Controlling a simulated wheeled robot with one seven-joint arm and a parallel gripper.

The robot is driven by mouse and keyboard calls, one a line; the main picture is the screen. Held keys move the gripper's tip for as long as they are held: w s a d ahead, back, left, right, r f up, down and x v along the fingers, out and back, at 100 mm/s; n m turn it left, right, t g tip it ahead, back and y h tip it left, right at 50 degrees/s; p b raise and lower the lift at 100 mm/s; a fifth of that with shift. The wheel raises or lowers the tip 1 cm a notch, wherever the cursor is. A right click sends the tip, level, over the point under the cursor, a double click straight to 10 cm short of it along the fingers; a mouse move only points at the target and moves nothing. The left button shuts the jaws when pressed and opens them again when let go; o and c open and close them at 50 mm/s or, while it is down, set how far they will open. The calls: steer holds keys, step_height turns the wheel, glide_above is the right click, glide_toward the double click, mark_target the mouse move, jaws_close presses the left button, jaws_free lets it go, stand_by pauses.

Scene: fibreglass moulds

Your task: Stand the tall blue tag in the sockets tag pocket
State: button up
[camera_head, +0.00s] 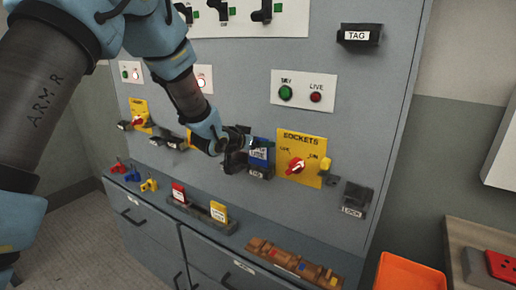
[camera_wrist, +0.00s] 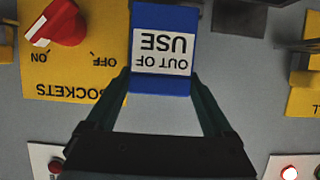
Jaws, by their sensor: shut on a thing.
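The blue tag (camera_head: 260,156), with a white label reading OUT OF USE, is between the fingers of my gripper (camera_head: 246,150). In the wrist view the blue tag (camera_wrist: 160,15) appears upside down, pinched between both fingertips (camera_wrist: 160,82). The pocket labelled TAG (camera_head: 256,174) is on the grey panel, just left of the yellow SOCKETS plate (camera_head: 284,170). The tag is upright directly above the pocket in the head view. I cannot tell whether its lower end is inside. In the wrist view the SOCKETS plate (camera_wrist: 75,75) is beside the tag.
The SOCKETS plate carries a red rotary switch (camera_head: 297,165). A LOCK holder (camera_head: 354,198) is to its right. A ledge below holds a red tag (camera_head: 179,193), a yellow tag (camera_head: 218,211) and a brown slotted block (camera_head: 290,264). An orange tray (camera_head: 408,273) is lower right.

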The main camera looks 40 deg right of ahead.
mark_target(258, 152)
steer(key=shift+f+p, duration=0.8)
steer(key=shift+f, duration=0.95)
steer(key=shift+f, duration=0.15)
steer(key=o, duration=1.1)
steer(key=shift+c, duration=0.2)
steer(key=shift+a+r, duration=0.2)
steer(key=b+v, duration=0.3)
steer(key=v, duration=0.8)
steer(key=shift+a+b, duration=0.3)
steer(key=shift+b, duration=0.05)
steer(key=shift+s+r, duration=0.1)
